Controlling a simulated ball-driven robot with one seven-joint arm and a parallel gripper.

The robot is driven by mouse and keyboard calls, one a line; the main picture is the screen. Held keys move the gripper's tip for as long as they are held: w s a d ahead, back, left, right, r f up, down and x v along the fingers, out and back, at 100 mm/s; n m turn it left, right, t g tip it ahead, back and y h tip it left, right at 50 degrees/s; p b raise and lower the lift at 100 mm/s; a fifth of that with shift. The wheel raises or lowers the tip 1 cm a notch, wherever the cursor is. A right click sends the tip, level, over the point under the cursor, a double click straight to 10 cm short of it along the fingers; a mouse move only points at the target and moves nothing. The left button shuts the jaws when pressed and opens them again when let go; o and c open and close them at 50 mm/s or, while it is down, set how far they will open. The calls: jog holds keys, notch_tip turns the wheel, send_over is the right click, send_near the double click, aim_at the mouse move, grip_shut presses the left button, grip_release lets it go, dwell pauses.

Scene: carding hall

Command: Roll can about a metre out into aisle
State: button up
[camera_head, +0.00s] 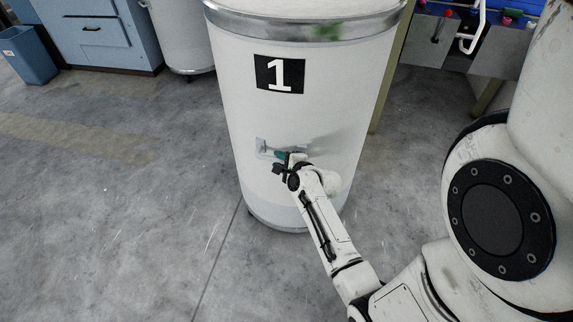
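The can (310,95) is a tall white cylinder with a metal rim, a black label marked "1" and a green smudge near the top. It stands upright on the floor in the centre of the head view. A small handle plate (262,146) is on its front, below the label. My gripper (281,160) is at this handle, with a teal part between or beside its dark fingers. My wrist hides part of the handle. I cannot tell whether the fingers are closed on it.
Another white can (182,35) stands behind on the left, beside blue cabinets (95,35) and a blue bin (28,55). A bench or machine (425,50) with tools stands at the back right. Grey concrete floor (110,220) is clear at left and front, with a faded line.

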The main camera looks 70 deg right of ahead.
jog(key=shift+w+d+f, duration=0.1)
jog(key=shift+w+d, duration=0.05)
jog(key=shift+w, duration=0.05)
jog(key=shift+c, duration=0.2)
grip_shut()
dwell(1.2)
